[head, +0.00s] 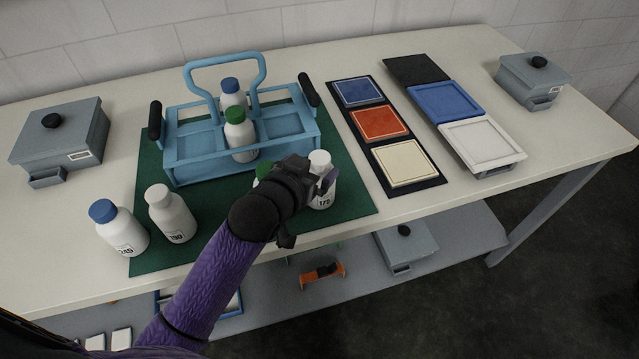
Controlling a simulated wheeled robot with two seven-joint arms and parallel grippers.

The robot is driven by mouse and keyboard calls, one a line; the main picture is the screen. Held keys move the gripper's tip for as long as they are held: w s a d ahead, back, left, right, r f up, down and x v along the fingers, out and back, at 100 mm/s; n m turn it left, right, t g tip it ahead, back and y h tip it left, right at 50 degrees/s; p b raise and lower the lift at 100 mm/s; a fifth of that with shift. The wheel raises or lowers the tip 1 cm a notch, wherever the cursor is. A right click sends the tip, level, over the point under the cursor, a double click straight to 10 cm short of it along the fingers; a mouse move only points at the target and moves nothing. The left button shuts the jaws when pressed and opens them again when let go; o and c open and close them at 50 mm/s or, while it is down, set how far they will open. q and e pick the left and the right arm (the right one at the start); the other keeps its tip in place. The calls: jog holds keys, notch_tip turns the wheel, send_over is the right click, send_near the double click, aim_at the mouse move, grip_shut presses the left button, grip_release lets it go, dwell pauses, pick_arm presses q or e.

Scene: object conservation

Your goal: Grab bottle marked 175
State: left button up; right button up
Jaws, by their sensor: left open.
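A white bottle with a white cap (321,201) stands upright near the front right of the green mat (350,198). Its label seems to read 175, and part of its body is hidden by my left gripper. My left gripper (320,181) is open, with its fingers close beside this bottle's upper part; I cannot tell whether they touch it. A green-capped bottle (262,170) is mostly hidden behind my left wrist. My right gripper is not in view.
A blue caddy (195,145) holds a green-capped bottle (240,136) and a blue-capped bottle (231,92). Bottles marked 190 (171,214) and 245 (118,229) stand at left. Coloured tiles (380,122) lie right. Grey boxes (62,138) stand at the table's ends.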

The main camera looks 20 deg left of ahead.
aim_at(315, 167)
pick_arm(q)
jog(key=x, duration=0.2)
jog(key=b+x, duration=0.1)
jog(key=x, duration=0.1)
jog(key=shift+f, duration=0.45)
grip_shut()
